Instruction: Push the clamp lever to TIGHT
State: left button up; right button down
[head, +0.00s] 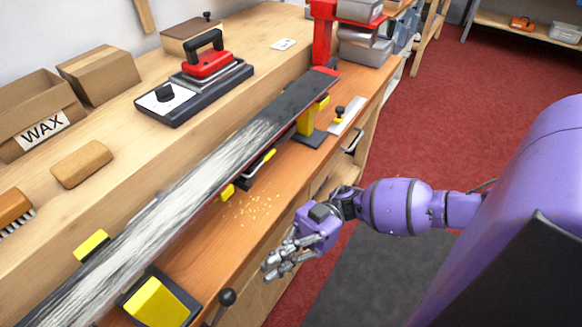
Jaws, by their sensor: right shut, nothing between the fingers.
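A lever with a black ball knob (227,297) stands at the bench's front edge, at the bottom of the head view. It looks like the clamp lever; its lower end is cut off by the frame, and no TIGHT marking is readable. Beside it on the left is a black vise with a yellow block (158,303). My right gripper (271,268), on the purple arm from the right, is shut and empty. It is at the bench's front edge, up and right of the knob in the picture and apart from it. My left gripper is out of view.
A long ski (190,187) lies diagonally along the bench (257,232), over yellow supports. Yellow crumbs lie near the front edge. Open floor (430,130) lies right.

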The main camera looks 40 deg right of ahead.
jog(key=shift+p+x, duration=0.55)
jog(key=shift+x, duration=2.4)
